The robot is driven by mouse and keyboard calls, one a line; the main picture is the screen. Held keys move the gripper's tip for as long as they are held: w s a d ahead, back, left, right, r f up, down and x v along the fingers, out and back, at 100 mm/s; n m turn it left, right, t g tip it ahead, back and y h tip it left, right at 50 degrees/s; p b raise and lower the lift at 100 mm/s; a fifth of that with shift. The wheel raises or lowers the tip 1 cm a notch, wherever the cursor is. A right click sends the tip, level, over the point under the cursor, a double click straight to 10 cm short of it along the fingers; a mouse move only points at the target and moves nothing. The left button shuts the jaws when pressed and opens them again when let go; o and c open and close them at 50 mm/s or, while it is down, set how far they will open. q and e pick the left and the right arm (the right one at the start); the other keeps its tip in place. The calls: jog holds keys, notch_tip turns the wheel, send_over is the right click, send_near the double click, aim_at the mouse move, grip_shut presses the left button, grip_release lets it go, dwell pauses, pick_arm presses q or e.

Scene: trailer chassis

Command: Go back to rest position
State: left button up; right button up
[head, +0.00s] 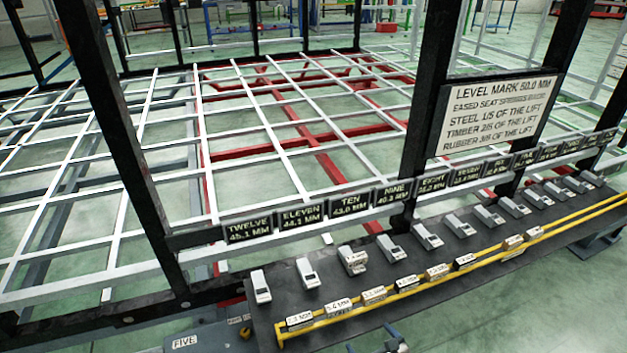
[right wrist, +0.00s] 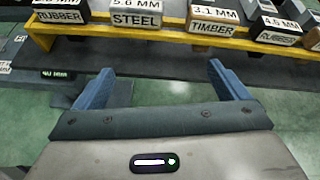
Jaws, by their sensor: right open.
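My right gripper (head: 378,340) shows at the bottom edge of the head view, in front of the dark shelf with the yellow rail. In the right wrist view its two blue fingers (right wrist: 162,84) stand wide apart with nothing between them. Green floor and part of the shelf's underside show beyond the fingers. The gripper is apart from the labelled blocks. My left gripper is not in view.
A dark shelf (head: 385,275) carries a row of grey-white devices under number plates. Labelled blocks (head: 374,294) line its yellow rail (head: 415,290); the wrist view shows a STEEL block (right wrist: 136,14). Black posts (head: 432,110) and a white-and-red frame stand behind.

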jog(key=s+d+f+n+g+h+p, duration=0.1)
jog(key=s+d+f+n+g, duration=0.2)
jog(key=s+f+n, duration=0.5)
jog(key=s+d+f+n+g+h+p, duration=0.2)
jog(key=s+d+f+n, duration=0.1)
jog(key=s+f+n, duration=0.55)
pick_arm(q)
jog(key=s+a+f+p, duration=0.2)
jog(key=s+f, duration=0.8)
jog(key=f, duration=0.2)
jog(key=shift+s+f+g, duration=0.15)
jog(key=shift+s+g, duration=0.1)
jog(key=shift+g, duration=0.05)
pick_arm(e)
jog(key=s+d+f+n+g, duration=0.1)
jog(key=s+d+f+n, duration=0.2)
jog(key=s, duration=0.3)
jog(key=s+d+f+n+g+h, duration=0.1)
jog(key=s+d+f+n+g, duration=0.1)
jog(key=s+n, duration=0.4)
jog(key=s+d+f+n+g+h, duration=0.1)
jog(key=s+d+f+n+g, duration=0.1)
jog(key=s+d+f+n, duration=0.2)
jog(key=s+f+n, duration=0.1)
jog(key=s, duration=0.2)
jog(key=shift+s+d+f, duration=0.2)
jog(key=shift+d+f, duration=0.2)
